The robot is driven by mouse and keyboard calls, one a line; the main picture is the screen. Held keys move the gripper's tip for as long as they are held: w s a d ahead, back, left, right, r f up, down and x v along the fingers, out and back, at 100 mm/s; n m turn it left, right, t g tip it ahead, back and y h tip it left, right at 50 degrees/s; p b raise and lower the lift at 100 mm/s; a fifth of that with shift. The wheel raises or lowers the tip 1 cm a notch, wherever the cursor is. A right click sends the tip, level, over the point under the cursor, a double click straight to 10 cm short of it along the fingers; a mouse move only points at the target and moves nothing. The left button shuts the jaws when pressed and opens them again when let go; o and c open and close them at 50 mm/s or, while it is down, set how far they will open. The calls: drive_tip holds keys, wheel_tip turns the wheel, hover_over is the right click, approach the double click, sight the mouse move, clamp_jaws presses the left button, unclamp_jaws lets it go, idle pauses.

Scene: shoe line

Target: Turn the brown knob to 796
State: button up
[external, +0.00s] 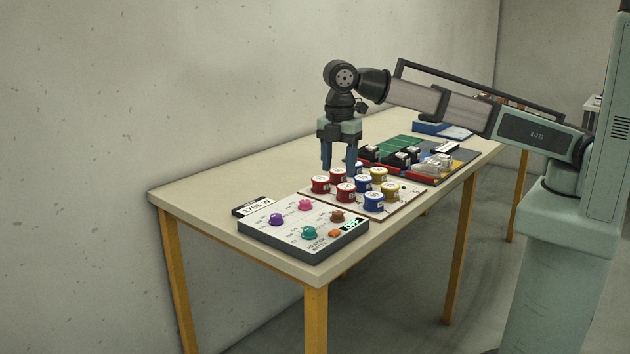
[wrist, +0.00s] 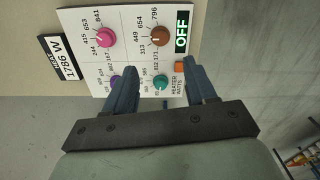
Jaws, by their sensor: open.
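The brown knob (external: 337,215) sits on the grey-white heater panel (external: 290,243) at the near end of the table. In the wrist view the brown knob (wrist: 160,37) is at the top, with printed numbers 313, 449, 654 and 796 around it. Its pointer is too small to read. My gripper (external: 339,167) is open and empty, pointing down above the table, higher than the panel and behind it. In the wrist view my gripper (wrist: 160,67) has its fingers spread, with the brown knob beyond the fingertips, apart from them.
The panel also carries a pink knob (wrist: 105,37), a purple knob (wrist: 113,82), a teal knob (wrist: 160,83), an orange button (wrist: 179,67) and a display reading OFF (wrist: 182,32). A plate reads 1786 W (wrist: 61,58). Several coloured round containers (external: 373,201) stand behind the panel.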

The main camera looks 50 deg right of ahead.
sight(338, 212)
wheel_tip(338, 212, down, 11)
drive_tip(key=shift+f, duration=0.15)
idle(0.4)
clamp_jaws()
idle(0.5)
drive_tip(key=m, duration=0.7)
drive_tip(key=shift+m, duration=0.3)
drive_tip(key=m, duration=0.6)
drive_tip(key=shift+m, duration=0.3)
idle(0.4)
